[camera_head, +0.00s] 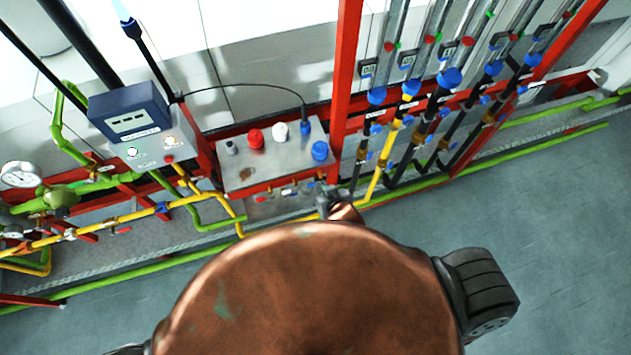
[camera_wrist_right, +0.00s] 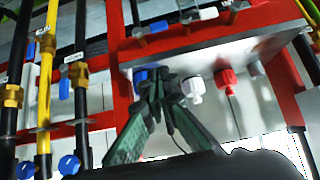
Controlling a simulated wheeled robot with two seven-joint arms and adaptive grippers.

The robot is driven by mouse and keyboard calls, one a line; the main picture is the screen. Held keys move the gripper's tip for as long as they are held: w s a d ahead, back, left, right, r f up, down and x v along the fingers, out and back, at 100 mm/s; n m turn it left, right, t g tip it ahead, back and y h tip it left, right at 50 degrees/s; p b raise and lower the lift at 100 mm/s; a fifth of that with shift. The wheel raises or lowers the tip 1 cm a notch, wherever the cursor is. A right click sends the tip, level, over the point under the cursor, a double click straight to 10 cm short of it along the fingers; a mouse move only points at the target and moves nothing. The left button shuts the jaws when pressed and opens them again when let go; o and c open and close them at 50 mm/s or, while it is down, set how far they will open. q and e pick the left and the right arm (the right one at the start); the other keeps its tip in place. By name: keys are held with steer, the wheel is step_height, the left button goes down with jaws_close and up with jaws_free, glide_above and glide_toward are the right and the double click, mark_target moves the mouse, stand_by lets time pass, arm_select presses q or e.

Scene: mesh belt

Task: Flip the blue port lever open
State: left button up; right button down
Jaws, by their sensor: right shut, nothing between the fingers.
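A metal port box (camera_head: 235,178) has black, red (camera_head: 256,138), white (camera_head: 280,130) and blue (camera_head: 320,151) caps on top, with small levers along its front. In the right wrist view, which looks inverted, the blue cap (camera_wrist_right: 141,76) is partly hidden behind my fingertips. A blue-tipped lever (camera_wrist_right: 157,27) shows beyond the plate edge, apart from the fingers. Which way it is turned is unclear. My right gripper (camera_wrist_right: 166,84) is shut and empty; in the head view the right gripper (camera_head: 326,203) is just below the box's right front corner. My left gripper is out of view.
A red frame post (camera_head: 344,75) stands right of the box. Yellow pipes (camera_head: 378,178) and several vertical tubes with blue fittings stand farther right. A blue meter box (camera_head: 128,110) and green pipes are on the left. The grey floor (camera_head: 560,220) is clear at the lower right.

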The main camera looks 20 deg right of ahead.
steer(key=p, duration=0.2)
glide_above(315, 184)
steer(key=s, duration=0.1)
step_height(315, 184, down, 8)
steer(key=r, duration=0.1)
steer(key=f, duration=0.3)
steer(key=shift+s+a, duration=0.1)
steer(key=shift+s, duration=0.1)
steer(key=shift+f, duration=0.65)
